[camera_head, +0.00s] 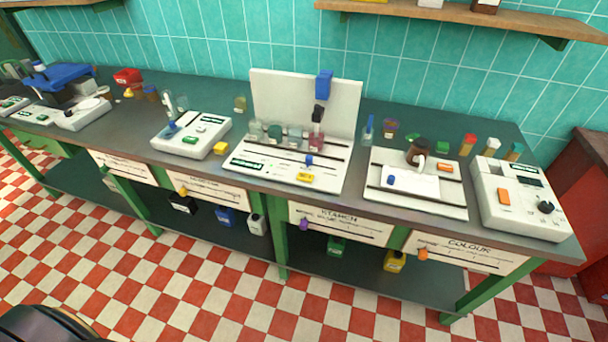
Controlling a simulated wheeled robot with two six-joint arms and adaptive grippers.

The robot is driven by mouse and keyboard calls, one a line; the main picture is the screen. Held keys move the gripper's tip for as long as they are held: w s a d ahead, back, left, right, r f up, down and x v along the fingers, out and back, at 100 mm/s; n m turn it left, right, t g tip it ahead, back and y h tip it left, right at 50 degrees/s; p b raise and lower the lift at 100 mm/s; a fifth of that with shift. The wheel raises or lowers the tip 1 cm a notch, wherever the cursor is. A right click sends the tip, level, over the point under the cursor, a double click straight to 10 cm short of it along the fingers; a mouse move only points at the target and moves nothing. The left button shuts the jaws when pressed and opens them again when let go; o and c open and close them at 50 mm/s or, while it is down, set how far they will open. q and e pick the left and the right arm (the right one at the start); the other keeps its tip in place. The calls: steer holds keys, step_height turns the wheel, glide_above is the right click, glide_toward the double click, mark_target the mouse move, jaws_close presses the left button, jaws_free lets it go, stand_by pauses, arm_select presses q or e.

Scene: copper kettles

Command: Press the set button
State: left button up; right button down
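Several instruments with coloured buttons stand on the long bench; their lettering is too small to read, so I cannot tell which is the set button. The white middle station has a yellow button (304,178) at its front edge. The white instrument left of it has a green button (190,140) and a separate yellow block (221,147) by its right side. The white board to the right has an orange button (445,168). The far-right instrument has an orange button (503,196) and a dark knob (546,207). Neither gripper is in view.
The bench top (240,196) has narrow free strips along its front edge. Glass jars and a blue-topped upright tool stand on the middle station (345,110). A wooden shelf (450,12) hangs above. Labelled white panels line the bench front. The checkered floor (170,270) before it is clear.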

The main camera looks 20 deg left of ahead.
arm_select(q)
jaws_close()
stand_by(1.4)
